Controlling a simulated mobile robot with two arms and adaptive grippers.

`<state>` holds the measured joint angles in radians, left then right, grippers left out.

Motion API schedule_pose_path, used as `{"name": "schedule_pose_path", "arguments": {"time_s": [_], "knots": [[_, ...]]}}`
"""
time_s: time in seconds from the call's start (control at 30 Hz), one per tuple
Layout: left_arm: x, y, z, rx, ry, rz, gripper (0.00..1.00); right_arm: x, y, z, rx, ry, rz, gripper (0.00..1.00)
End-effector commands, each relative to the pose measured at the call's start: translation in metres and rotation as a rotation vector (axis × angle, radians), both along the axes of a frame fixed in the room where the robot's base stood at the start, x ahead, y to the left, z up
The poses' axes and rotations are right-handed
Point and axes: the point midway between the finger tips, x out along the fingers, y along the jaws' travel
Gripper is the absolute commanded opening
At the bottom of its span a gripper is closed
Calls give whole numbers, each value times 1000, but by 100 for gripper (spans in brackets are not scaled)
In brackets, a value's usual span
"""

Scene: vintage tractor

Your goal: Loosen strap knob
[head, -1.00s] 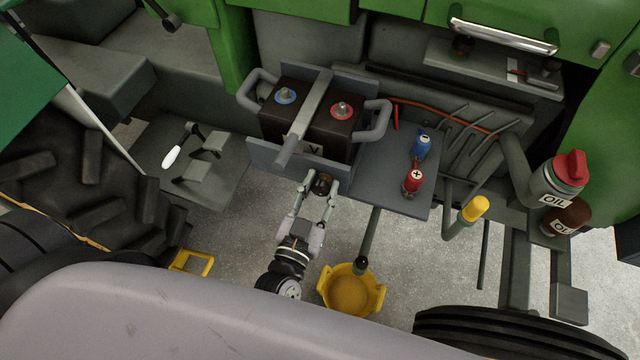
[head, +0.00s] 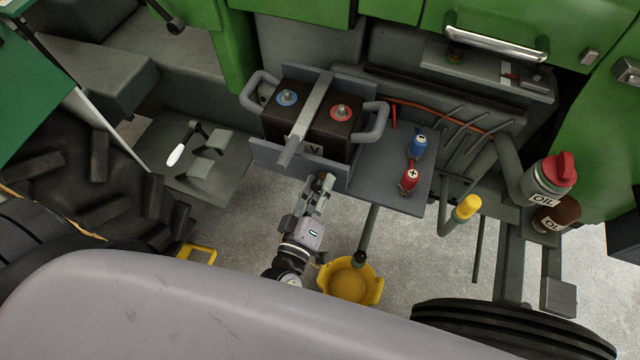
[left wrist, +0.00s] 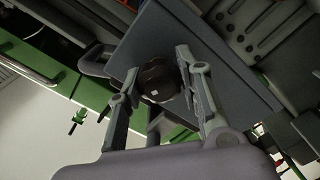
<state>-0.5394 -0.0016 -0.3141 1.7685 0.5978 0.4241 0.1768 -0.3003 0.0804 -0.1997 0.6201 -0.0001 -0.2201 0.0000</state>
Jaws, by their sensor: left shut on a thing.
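The dark, round strap knob (left wrist: 158,80) sits at the front of the battery box, below the front end of the grey strap (head: 311,115). In the head view the knob (head: 324,177) is mostly hidden by my fingers. My left gripper (head: 319,184) reaches up from below and is shut on the knob. In the left wrist view the left gripper's two fingers (left wrist: 157,66) stand on either side of the knob. The strap crosses over the dark battery (head: 330,132), between its blue and red terminals. My right gripper is not in view.
A grey shelf (head: 375,185) beside the battery holds a blue clamp (head: 417,146) and a red clamp (head: 410,177). A yellow basin (head: 349,283) stands on the floor right of my left arm. Grey handles (head: 374,122) flank the battery. Oil bottles (head: 549,184) stand at the right.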

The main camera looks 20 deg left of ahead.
Motion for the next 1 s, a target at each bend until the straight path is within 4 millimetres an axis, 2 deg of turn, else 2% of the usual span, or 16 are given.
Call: {"name": "schedule_pose_path", "arguments": {"time_s": [0.5, 1.0], "knots": [[1, 1, 1, -398, 10, 0, 5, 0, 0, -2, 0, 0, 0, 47], [2, 1, 2, -515, 13, 0, 5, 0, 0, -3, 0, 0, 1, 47]]}}
